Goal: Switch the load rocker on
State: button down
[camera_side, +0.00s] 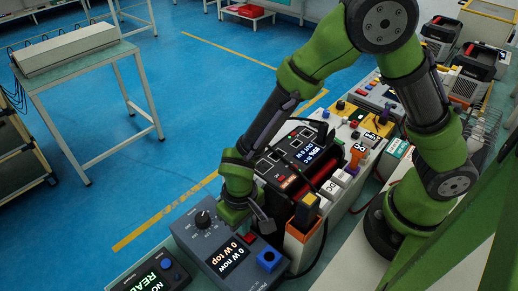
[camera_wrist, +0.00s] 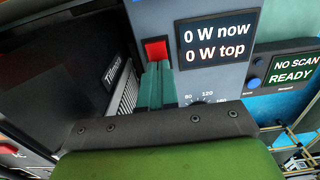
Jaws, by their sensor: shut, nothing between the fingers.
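The load unit is a blue-grey box (camera_side: 205,240) at the front of the bench in the side view, with a display (camera_side: 228,258) reading "0 W now, 0 W top". In the wrist view, the display (camera_wrist: 215,43) lies right of a red rocker (camera_wrist: 156,49) on the same box. My gripper (camera_wrist: 155,70) is shut and empty, its teal fingertips just below the rocker in the picture. I cannot tell whether they touch it. In the side view my gripper (camera_side: 240,222) is low over the box. The rocker's on or off position is unclear.
The load unit has a black knob (camera_side: 203,219) and a blue socket block (camera_side: 268,259). A black device (camera_wrist: 85,60) stands close left of the fingers in the wrist view. A "NO SCAN READY" box (camera_wrist: 290,68) sits to the right. An orange bin (camera_side: 298,246) stands beside the load unit.

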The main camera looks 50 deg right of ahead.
jog(key=shift+r, duration=3.45)
jog(key=shift+s, duration=0.15)
jog(key=s+d+r+m+t+y, duration=0.1)
jog(key=s+d+r+m+t, duration=0.1)
jog(key=d+r, duration=0.7)
jog(key=s+d+r+m+t+y, duration=0.1)
jog(key=d+r+t, duration=0.4)
jog(key=d+r, duration=0.5)
jog(key=shift+s+r+m, duration=0.5)
jog(key=shift+s+r, duration=0.1)
jog(key=shift+r, duration=0.25)
